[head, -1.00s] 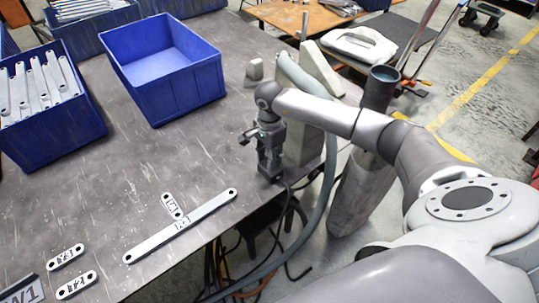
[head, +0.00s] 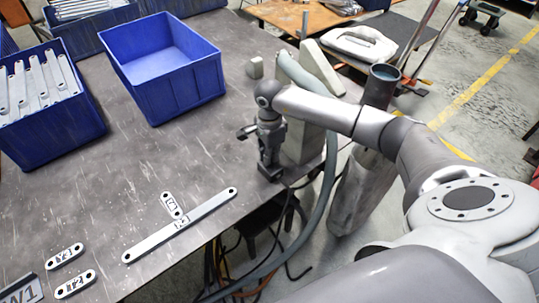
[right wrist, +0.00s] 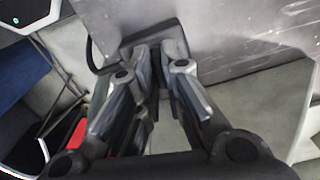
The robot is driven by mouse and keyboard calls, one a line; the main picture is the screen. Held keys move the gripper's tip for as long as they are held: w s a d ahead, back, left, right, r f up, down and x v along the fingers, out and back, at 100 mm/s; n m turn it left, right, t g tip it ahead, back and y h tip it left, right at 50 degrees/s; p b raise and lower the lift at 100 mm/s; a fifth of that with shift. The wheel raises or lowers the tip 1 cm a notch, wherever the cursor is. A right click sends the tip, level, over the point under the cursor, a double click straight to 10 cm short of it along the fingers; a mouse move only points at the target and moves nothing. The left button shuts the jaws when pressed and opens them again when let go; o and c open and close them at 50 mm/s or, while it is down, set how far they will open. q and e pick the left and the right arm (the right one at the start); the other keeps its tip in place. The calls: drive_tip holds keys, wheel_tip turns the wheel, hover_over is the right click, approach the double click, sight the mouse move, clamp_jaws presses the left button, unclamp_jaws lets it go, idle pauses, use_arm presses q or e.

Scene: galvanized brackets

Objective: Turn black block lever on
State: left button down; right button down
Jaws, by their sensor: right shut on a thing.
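The black block lever (head: 270,173) is at the right edge of the grey table, beside a grey upright stand. It is small and mostly hidden under my right gripper (head: 268,160) in the head view. In the right wrist view the black part (right wrist: 152,36) shows at and beyond the fingertips. My right gripper (right wrist: 158,60) points down at it, with its two fingers close together and shut on it. The exact lever angle is hard to tell. My left gripper is not in view.
An empty blue bin (head: 165,75) and a blue bin of metal bars (head: 50,110) stand at the left. Several galvanized brackets (head: 185,224) lie near the front edge. A grey-green hose (head: 331,170) runs beside my right arm. The table's middle is clear.

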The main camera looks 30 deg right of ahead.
drive_tip(key=m+b, duration=0.1)
drive_tip(key=m, duration=0.2)
drive_tip(key=shift+m, duration=0.3)
drive_tip(key=m, duration=0.4)
drive_tip(key=shift+m, duration=0.3)
drive_tip(key=m, duration=0.4)
drive_tip(key=shift+m, duration=2.2)
drive_tip(key=c, duration=1.6)
unclamp_jaws()
drive_tip(key=shift+o, duration=0.2)
wheel_tip(320, 180, up, 12)
